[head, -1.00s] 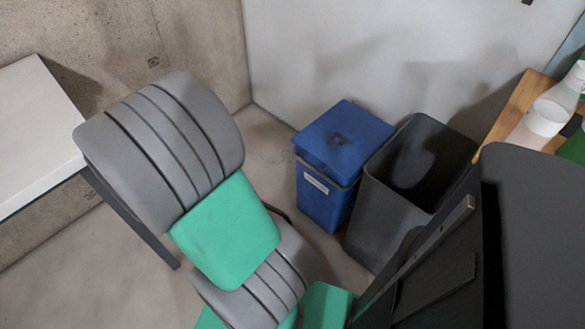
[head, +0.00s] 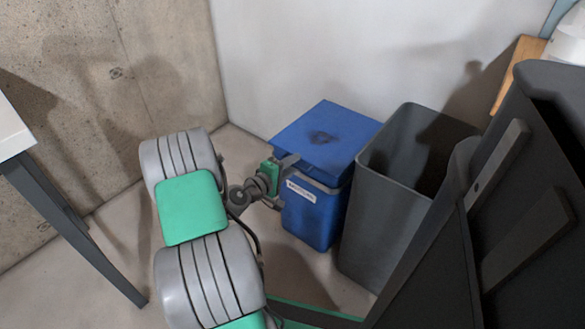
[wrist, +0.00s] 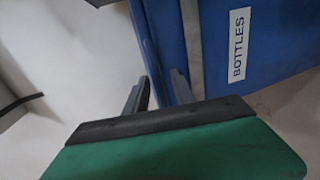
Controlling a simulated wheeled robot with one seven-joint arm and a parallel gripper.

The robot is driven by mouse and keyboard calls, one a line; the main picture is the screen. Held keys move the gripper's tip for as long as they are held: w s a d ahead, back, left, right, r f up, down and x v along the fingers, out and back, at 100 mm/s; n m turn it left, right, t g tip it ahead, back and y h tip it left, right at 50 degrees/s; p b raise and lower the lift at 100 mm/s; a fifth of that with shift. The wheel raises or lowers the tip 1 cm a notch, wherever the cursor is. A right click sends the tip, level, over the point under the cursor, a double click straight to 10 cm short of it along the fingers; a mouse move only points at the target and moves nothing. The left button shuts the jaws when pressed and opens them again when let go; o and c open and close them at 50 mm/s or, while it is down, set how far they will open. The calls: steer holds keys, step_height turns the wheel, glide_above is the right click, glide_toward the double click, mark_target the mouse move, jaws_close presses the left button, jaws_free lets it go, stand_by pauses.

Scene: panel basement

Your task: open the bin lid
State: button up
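The blue bin (head: 312,218) stands on the floor by the wall, with a white label; in the wrist view the label (wrist: 237,47) reads "BOTTLES". Its blue lid (head: 345,135) lies over the top and looks closed. My gripper (head: 284,182) is at the bin's front left corner, at lid-edge height. In the wrist view my gripper's two fingers (wrist: 160,93) stand apart, with a blue edge of the bin or lid between or just beyond them. I cannot tell whether they touch it.
A dark grey open bin (head: 385,220) stands close to the right of the blue bin. A white-topped table (head: 12,135) is at the left. A wooden surface (head: 515,75) is at the far right. Some floor is clear left of the bin.

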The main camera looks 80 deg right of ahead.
steer(key=shift+d, duration=0.1)
steer(key=c, duration=0.6)
steer(key=shift+f, duration=0.15)
jaws_close()
